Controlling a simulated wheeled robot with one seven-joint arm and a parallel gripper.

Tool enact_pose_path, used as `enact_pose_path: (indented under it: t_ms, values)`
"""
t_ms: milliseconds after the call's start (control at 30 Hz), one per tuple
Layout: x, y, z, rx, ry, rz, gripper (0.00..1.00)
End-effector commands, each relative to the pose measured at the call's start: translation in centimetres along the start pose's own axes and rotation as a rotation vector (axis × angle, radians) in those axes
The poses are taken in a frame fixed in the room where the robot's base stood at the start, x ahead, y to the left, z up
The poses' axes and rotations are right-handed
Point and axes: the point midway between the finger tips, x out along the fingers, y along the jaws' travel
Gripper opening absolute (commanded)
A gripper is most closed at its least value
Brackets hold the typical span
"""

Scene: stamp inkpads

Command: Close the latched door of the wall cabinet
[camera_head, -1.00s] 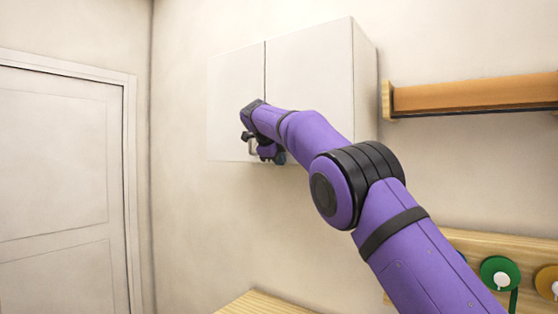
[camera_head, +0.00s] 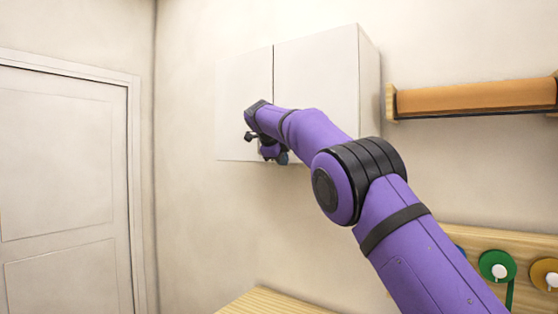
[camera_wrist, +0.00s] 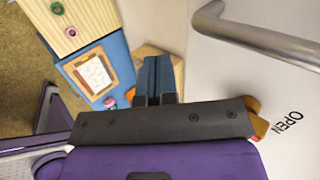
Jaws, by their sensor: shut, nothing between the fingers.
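The white wall cabinet has a left door (camera_head: 242,85) and a right door (camera_head: 318,75), with a dark seam between them. Both doors look about flush in the head view. My gripper (camera_wrist: 157,68) is shut and empty, its dark blue fingers side by side. In the wrist view, a white panel (camera_wrist: 225,75) with the word OPEN and a silver bar handle (camera_wrist: 262,38) lies right of the fingers, apart from them. An orange-brown piece (camera_wrist: 257,122) beside the word is partly hidden by my gripper body. In the head view my arm covers the lower doors, and the fingertips are unclear.
An orange-brown wooden shelf (camera_head: 475,96) is on the wall at right. A wooden rack with green (camera_head: 497,265) and yellow reels is below it. A wooden top (camera_head: 265,303) is at the bottom. A grey room door (camera_head: 62,170) stands at left.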

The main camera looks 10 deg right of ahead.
Motion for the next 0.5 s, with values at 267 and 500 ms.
enact_pose_path:
  t_ms: [267,500]
  values:
    - [-3.0,0.0,0.3,-0.001,-0.003,0.001,0.00]
    - [-6.5,0.1,0.6,-0.001,-0.004,0.001,0.00]
